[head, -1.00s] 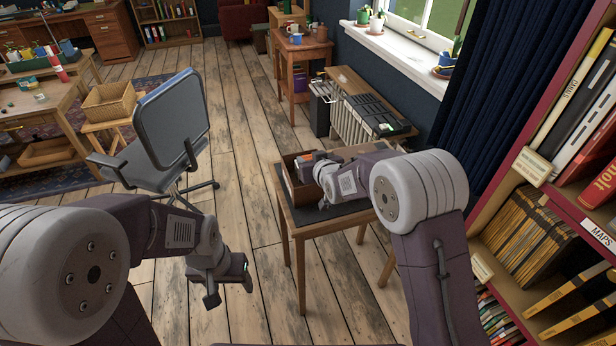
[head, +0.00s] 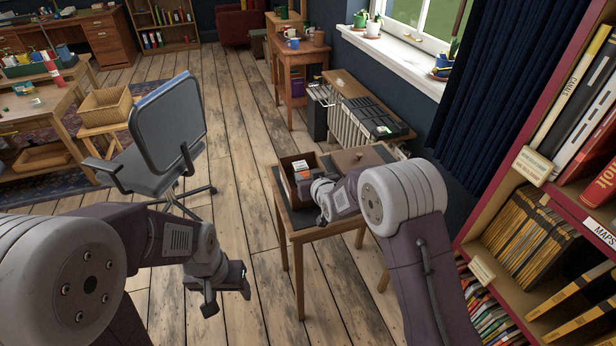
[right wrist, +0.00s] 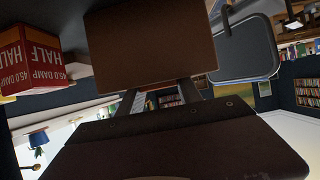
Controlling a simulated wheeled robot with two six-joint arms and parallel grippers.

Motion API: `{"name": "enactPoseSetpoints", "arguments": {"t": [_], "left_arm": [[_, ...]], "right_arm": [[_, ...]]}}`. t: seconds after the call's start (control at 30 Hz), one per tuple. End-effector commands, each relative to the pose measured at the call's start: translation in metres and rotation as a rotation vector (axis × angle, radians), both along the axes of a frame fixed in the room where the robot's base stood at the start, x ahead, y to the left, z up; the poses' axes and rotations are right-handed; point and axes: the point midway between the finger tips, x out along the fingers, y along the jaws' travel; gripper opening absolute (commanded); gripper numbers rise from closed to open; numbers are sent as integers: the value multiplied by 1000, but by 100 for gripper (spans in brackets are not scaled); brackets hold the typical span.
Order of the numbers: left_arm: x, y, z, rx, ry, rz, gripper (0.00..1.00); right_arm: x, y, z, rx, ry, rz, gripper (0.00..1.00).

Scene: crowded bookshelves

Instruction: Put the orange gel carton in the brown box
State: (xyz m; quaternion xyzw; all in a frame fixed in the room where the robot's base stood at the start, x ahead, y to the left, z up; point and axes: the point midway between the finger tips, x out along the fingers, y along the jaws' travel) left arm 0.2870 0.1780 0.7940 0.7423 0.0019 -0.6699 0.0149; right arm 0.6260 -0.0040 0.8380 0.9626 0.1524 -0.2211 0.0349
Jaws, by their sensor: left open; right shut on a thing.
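The brown box (head: 286,182) stands open on the near left part of the small wooden table in the head view. My left gripper (head: 226,292) is open and empty over the floor.
A flat brown piece (head: 352,158) lies on the table's far right. A red carton lettered HALF and DAMP (right wrist: 32,55) is close by in the right wrist view. The office chair (head: 168,130) stands left of the table. A bookcase (head: 540,225) closes the right side.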

Motion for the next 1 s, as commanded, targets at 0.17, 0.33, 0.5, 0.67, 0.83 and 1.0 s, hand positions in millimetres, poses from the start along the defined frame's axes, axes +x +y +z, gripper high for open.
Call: {"name": "enactPoseSetpoints", "arguments": {"t": [0.17, 0.33, 0.5, 0.67, 0.83, 1.0], "left_arm": [[0, 0, -3, 0, 0, 0, 63], [0, 0, -3, 0, 0, 0, 63], [0, 0, -3, 0, 0, 0, 63], [0, 0, 7, 0, 0, 0, 63], [0, 0, 11, 0, 0, 0, 63], [0, 0, 13, 0, 0, 0, 63]], "right_arm": [[0, 0, -3, 0, -1, 0, 0], [0, 0, -3, 0, 0, 0, 63], [0, 0, -3, 0, 0, 0, 63], [0, 0, 7, 0, -1, 0, 63], [-21, -7, 22, 0, 0, 0, 63], [-60, -20, 42, 1, -2, 0, 63]]}}
